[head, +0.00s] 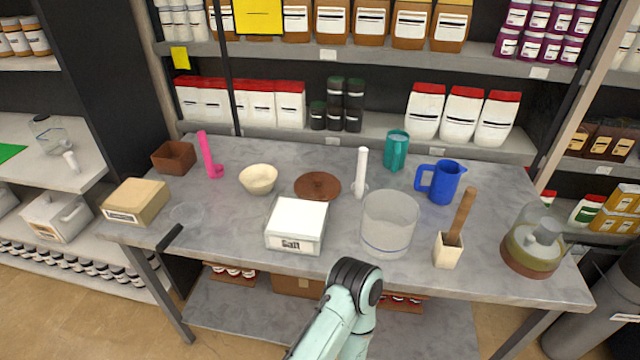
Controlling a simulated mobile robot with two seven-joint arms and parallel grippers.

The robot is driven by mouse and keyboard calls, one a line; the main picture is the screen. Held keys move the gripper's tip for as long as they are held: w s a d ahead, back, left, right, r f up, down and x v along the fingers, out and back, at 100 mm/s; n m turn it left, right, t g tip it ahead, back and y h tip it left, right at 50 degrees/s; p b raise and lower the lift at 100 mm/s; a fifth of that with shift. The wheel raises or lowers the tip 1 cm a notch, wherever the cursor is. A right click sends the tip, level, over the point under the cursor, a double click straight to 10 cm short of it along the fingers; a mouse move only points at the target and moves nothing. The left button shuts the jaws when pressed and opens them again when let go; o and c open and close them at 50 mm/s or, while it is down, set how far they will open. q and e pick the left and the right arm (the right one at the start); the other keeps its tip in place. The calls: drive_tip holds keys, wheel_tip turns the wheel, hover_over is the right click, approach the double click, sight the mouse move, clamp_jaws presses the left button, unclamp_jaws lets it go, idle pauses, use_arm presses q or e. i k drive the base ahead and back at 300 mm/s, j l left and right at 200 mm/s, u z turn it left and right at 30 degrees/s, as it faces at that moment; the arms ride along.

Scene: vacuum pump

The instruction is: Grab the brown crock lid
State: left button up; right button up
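The brown crock lid (318,186) is a flat, round brown disc with a small raised middle. It lies on the grey table (232,228), behind the white salt box and left of the upright white pestle-like tool. Nothing covers it, and no gripper is near it. One of my arm links, pale teal with a dark joint, comes up from the bottom middle in front of the table edge. Neither of my grippers shows in the head view.
Around the lid stand a white salt box (296,226), a cream bowl (258,180), a white upright tool (360,172) and a clear container (389,225). A blue jug (441,182) and teal mug (396,151) stand right. Stocked shelves (350,55) rise behind.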

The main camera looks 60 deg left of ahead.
sight(313, 186)
drive_tip(key=u, duration=2)
